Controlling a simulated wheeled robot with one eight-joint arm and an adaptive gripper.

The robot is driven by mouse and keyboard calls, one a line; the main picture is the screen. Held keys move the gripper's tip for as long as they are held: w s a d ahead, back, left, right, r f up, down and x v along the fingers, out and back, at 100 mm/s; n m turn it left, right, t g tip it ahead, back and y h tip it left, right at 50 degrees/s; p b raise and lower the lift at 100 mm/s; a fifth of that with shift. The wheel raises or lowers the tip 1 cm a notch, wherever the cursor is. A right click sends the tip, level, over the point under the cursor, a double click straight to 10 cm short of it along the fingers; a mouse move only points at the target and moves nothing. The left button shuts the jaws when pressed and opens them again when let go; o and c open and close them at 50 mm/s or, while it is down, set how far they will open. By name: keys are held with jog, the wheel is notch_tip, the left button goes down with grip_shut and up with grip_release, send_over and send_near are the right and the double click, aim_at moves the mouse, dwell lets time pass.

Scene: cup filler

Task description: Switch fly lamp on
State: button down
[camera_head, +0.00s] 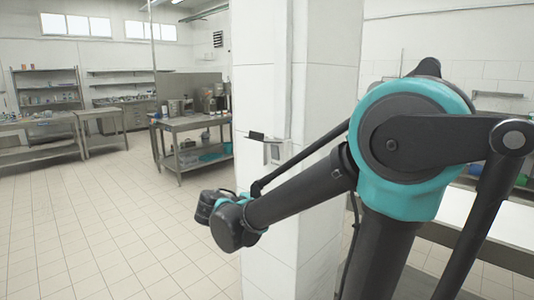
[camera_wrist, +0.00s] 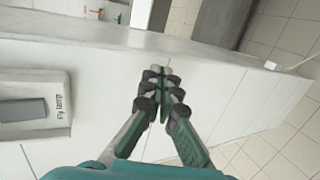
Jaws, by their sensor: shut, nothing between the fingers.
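In the wrist view, the fly lamp switch (camera_wrist: 34,104) is a pale plate on the white wall at the left edge, turned sideways, with small lettering that seems to read "Fly lamp". Its grey rocker (camera_wrist: 23,110) fills much of the plate; I cannot tell its position. My gripper (camera_wrist: 163,78) is shut and empty, its fingertips together in front of the wall, to the right of the switch and apart from it. In the head view, my arm reaches in front of the tiled pillar, and the fingers cannot be made out.
A small pale box (camera_head: 273,152) with a dark piece beside it is on the pillar (camera_head: 262,75). A steel table (camera_head: 190,122) with equipment stands behind, left of the pillar. Shelves (camera_head: 48,90) are at the far left. The tiled floor (camera_head: 95,215) at left is clear.

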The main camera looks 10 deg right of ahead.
aim_at(274, 148)
jog(key=a+r+t+h, duration=0.4)
jog(key=a+r, duration=0.9)
jog(key=r, duration=0.1)
jog(key=shift+w+a+r+t, duration=0.15)
jog(key=shift+a+r+t, duration=0.1)
jog(key=shift+t, duration=0.05)
jog(key=x, duration=1.4)
jog(key=shift+d, duration=0.1)
